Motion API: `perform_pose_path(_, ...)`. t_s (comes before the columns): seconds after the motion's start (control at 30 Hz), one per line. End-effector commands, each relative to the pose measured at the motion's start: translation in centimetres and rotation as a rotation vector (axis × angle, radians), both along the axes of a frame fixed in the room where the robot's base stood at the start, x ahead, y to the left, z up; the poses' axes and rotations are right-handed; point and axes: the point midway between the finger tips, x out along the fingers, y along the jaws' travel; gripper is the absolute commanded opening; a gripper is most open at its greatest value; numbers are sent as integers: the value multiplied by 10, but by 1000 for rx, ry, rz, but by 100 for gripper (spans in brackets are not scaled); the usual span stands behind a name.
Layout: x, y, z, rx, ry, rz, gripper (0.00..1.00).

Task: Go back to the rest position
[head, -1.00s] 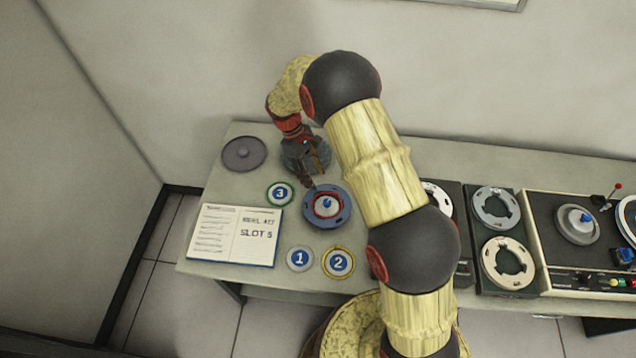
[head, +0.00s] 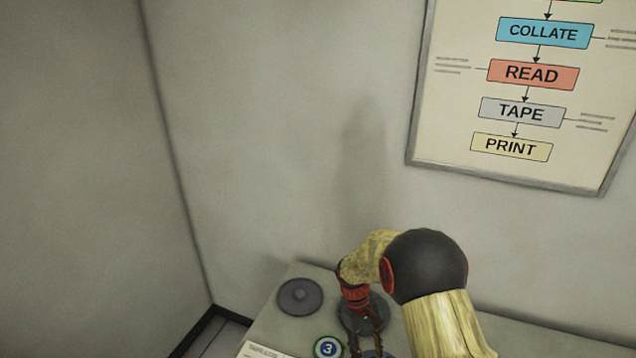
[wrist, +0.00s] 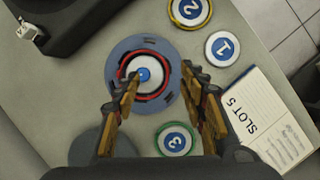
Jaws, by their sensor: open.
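My gripper (wrist: 163,88) is open and empty in the wrist view. Its two fingers are apart, above the near part of a blue-grey reel (wrist: 120,57) with a red ring and a white hub with a blue centre. I cannot tell how far above the reel the fingertips are. In the head view my gripper (head: 367,345) shows at the bottom edge, over the table, and the reel is mostly cut off below it.
A green-rimmed disc marked 3 (head: 328,348) lies beside the gripper. Discs 1 (wrist: 222,48) and 2 (wrist: 189,10) and an open book (wrist: 262,125) lie nearby. A dark round lid (head: 300,295) is at the back left. A wall poster (head: 520,120) hangs behind.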

Motion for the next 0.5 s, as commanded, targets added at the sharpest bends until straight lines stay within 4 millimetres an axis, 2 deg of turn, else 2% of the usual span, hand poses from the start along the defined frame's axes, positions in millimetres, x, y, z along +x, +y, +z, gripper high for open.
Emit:
perform_pose_path(0.03, -7, 1, 14, 5, -21, -28, 42)
perform_pose_path(0.27, -41, -2, 62, 25, -109, -150, 42)
perform_pose_path(0.5, -88, -8, 120, 66, -246, -281, 42)
